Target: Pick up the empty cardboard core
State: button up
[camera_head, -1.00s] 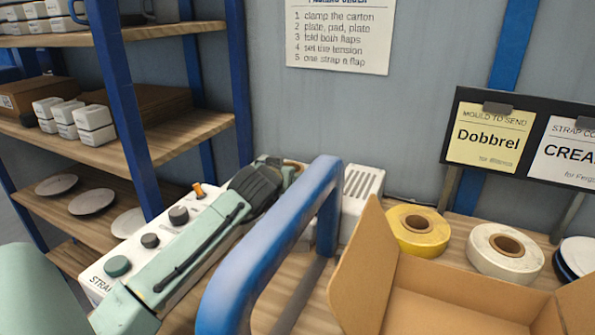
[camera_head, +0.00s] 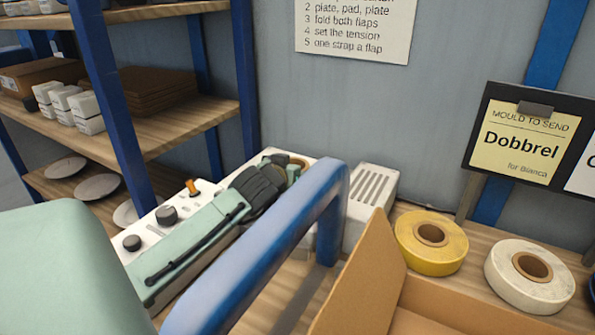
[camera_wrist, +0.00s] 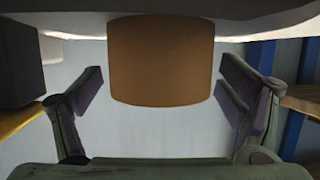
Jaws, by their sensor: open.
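The cardboard core (camera_wrist: 160,62) is a plain brown cylinder at the top middle of the wrist view, against a pale surface above it. My gripper (camera_wrist: 160,88) is open, one dark finger on each side of the core, with a visible gap at both sides. In the head view my dark gripper (camera_head: 262,188) is over the far end of the white strapping machine (camera_head: 143,219). A small tan patch just beyond it may be the core; the gripper and blue rail hide most of that spot.
A blue rail (camera_head: 262,250) arches close in front of the machine. An open carton (camera_head: 365,275), a yellow strap roll (camera_head: 431,242) and a white roll (camera_head: 529,275) are to the right. Shelves (camera_head: 165,130) with boxes and plates stand at the left, and the wall is behind.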

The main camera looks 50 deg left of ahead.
jog(key=shift+c, duration=0.6)
jog(key=c, duration=1)
jog(key=shift+r, duration=0.15)
jog(key=shift+c, duration=0.2)
